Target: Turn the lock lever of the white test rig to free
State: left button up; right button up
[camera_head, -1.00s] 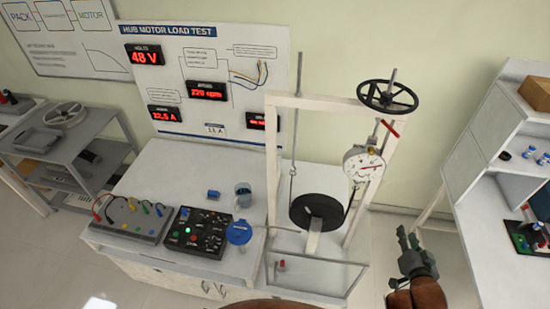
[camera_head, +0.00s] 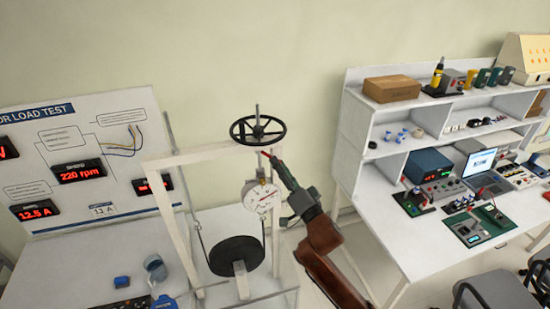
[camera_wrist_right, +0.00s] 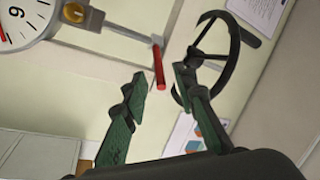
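The white test rig (camera_head: 178,220) is an upright frame around a black wheel (camera_head: 237,256). Its red lock lever (camera_head: 266,154) sits near the frame's upper right, under a black handwheel (camera_head: 257,130) and above a round dial gauge (camera_head: 262,197). My right gripper (camera_head: 274,160) reaches up to the lever from the lower right. In the right wrist view the two green fingers (camera_wrist_right: 158,78) are open, and the red lever (camera_wrist_right: 159,66) shows in the gap between the tips. I cannot tell whether they touch it.
The handwheel rim (camera_wrist_right: 235,45) is close to one fingertip in the right wrist view. A display board (camera_head: 75,150) stands at the left. A white workbench (camera_head: 400,235) with shelves and instruments stands at the right. Blank wall is behind the rig.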

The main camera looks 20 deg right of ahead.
jog(key=shift+p+x, duration=0.3)
jog(key=shift+x, duration=1.2)
jog(key=shift+c, duration=0.2)
grip_shut()
jog(key=shift+f, duration=0.1)
